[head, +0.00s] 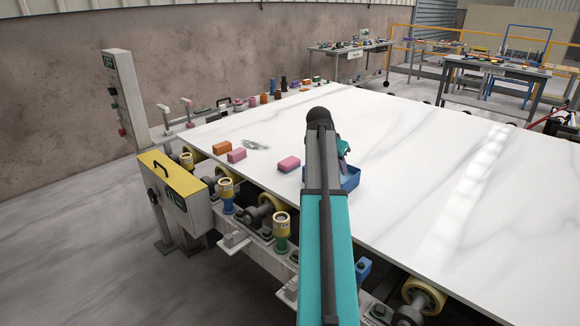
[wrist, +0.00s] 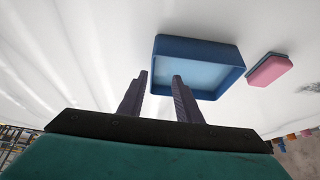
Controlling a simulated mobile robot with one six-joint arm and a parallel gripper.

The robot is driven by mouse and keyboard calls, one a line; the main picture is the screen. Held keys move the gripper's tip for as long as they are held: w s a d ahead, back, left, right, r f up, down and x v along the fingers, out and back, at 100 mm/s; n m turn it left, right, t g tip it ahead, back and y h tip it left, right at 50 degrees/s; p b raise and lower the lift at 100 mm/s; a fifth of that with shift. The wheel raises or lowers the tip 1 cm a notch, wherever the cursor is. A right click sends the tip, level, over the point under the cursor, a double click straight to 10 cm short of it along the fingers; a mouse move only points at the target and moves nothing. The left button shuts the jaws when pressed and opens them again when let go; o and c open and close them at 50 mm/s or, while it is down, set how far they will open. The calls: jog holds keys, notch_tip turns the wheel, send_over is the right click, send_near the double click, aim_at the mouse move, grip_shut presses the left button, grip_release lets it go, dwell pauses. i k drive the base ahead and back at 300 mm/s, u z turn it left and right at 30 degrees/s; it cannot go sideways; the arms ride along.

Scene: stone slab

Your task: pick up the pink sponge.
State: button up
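A pink sponge-like block (head: 288,164) lies on the white slab, just left of a blue tray (head: 350,180) in the head view. In the wrist view a pink block with a darker layer (wrist: 268,70) lies right of the blue tray (wrist: 158,82). A second pink block (head: 236,156) lies farther left in the head view. My gripper (wrist: 159,76) is open with nothing between its fingers; its fingertips point toward the tray in the wrist view, with the pink block off to the right. In the head view my arm hides the gripper and part of the tray.
An orange block (head: 222,147) lies behind the second pink block, beside a small grey patch (head: 256,145). Several bottles and small coloured items line the slab's far left edge. The slab (head: 440,200) is clear to the right. A yellow-topped box (head: 172,178) stands at the near left.

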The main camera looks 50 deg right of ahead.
aim_at(286, 166)
jog(key=i, duration=0.95)
jog(key=u, duration=0.05)
